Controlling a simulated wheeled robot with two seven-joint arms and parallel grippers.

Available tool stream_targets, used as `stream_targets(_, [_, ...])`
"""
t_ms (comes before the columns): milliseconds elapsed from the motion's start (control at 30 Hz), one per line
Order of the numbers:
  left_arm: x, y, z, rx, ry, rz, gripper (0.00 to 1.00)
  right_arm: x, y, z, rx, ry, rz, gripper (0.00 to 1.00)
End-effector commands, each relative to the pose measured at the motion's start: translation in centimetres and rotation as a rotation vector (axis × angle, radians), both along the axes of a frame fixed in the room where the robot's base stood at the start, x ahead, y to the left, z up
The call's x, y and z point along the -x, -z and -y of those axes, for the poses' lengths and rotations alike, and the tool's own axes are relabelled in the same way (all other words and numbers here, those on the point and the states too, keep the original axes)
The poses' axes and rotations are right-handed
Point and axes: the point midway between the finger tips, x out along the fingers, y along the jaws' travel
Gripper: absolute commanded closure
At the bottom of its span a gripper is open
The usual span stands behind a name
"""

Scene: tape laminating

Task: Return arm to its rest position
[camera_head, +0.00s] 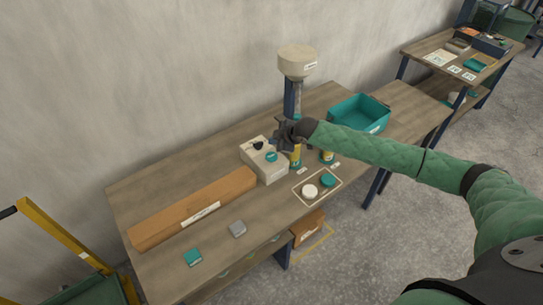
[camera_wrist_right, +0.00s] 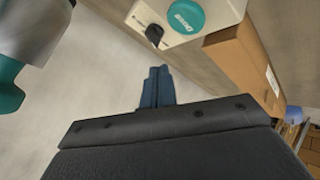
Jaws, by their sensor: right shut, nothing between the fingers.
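My right gripper (camera_head: 279,139) is over the workbench (camera_head: 172,180), beside the white box (camera_head: 263,167) with a teal button and a black knob. It is shut and empty. In the right wrist view its dark fingers (camera_wrist_right: 157,86) are together, with nothing between them. The white box's button (camera_wrist_right: 186,16) and knob (camera_wrist_right: 154,36) show just beyond the fingers. My right arm (camera_head: 390,153) reaches in from the right, across the bench. I cannot tell whether the gripper touches the box. My left gripper is not in view.
A pale hopper (camera_head: 297,62) on a dark post stands behind the gripper. Yellow-and-teal cylinders stand close by (camera_head: 327,156). A teal bin (camera_head: 352,114) is at the back right. A long brown box (camera_head: 190,207) lies left. A yellow-framed cart (camera_head: 60,238) stands at the left.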

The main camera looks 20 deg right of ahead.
Motion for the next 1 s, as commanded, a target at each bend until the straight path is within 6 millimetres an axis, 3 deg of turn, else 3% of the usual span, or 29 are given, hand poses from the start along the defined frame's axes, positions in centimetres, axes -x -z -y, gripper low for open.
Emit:
stream_targets(467, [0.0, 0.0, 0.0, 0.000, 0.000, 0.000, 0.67, 0.6, 0.4, -0.8, -0.005, -0.002, -0.006, 1.00])
stream_targets(667, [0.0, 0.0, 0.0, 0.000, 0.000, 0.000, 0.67, 4.4, 2.1, -5.5, -0.042, -0.004, -0.052, 1.00])
stream_targets(800, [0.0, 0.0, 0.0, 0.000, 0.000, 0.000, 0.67, 8.1, 3.0, -9.2, -0.077, 0.014, -0.092, 1.00])
stream_targets(1000, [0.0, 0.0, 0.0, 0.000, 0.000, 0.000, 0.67, 13.2, 3.7, -12.9, -0.125, 0.065, -0.147, 1.00])
